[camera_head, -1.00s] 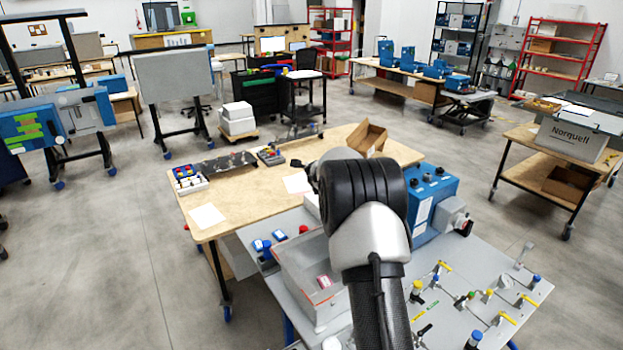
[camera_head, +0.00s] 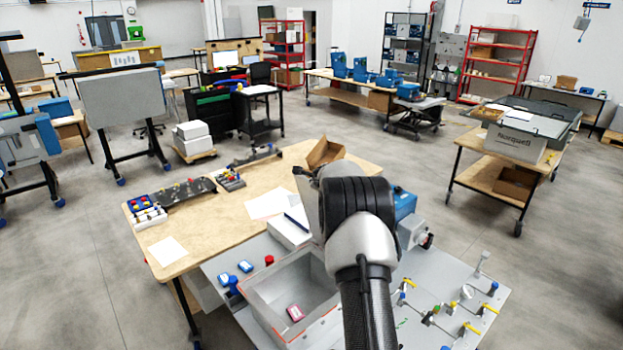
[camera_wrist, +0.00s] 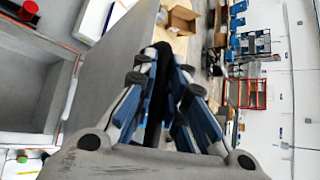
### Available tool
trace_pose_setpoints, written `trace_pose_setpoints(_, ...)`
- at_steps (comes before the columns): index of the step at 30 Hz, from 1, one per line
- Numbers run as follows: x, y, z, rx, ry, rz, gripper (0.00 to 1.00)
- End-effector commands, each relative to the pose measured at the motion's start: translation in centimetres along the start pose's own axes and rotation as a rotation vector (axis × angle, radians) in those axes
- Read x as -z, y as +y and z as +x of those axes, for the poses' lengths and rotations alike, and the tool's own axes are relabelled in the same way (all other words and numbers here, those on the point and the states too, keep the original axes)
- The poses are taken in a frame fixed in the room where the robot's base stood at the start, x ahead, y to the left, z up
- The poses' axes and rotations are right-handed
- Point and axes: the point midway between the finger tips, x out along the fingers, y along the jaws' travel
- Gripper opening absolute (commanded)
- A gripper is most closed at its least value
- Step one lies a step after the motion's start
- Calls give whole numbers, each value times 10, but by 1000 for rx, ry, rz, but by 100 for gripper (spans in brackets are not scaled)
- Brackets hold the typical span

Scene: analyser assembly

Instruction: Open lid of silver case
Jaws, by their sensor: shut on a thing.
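The silver case (camera_head: 262,312) stands on the grey table, partly behind my arm in the head view. Its top is open and its grey inside shows, with a small red-pink item (camera_head: 294,312) on its floor. The lid (camera_head: 309,203) stands raised at the case's far right side, mostly hidden by my arm. In the wrist view the lid is a grey panel (camera_wrist: 112,72) beside the open case (camera_wrist: 28,85). My gripper (camera_wrist: 163,62) is shut on the lid's edge. The fingertips are hidden in the head view.
A grey panel with valves and yellow handles (camera_head: 455,305) lies right of my arm. A blue device (camera_head: 404,203) stands behind it. Blue items (camera_head: 234,275) sit left of the case. The wooden table (camera_head: 190,225) behind holds papers, a cardboard box (camera_head: 325,152) and small parts.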

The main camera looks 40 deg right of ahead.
Motion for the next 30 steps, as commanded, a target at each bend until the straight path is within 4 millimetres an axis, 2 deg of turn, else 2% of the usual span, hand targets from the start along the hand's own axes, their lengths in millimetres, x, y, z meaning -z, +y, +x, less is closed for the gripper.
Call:
trace_pose_setpoints(3,4,-12,2,1,2,0,0)
trace_pose_setpoints(11,12,-23,8,1,2,0,0)
trace_pose_setpoints(28,14,-24,11,0,2,1,0)
trace_pose_setpoints(29,14,-24,11,0,2,1,13)
trace_pose_setpoints(30,14,-24,11,0,2,1,16)
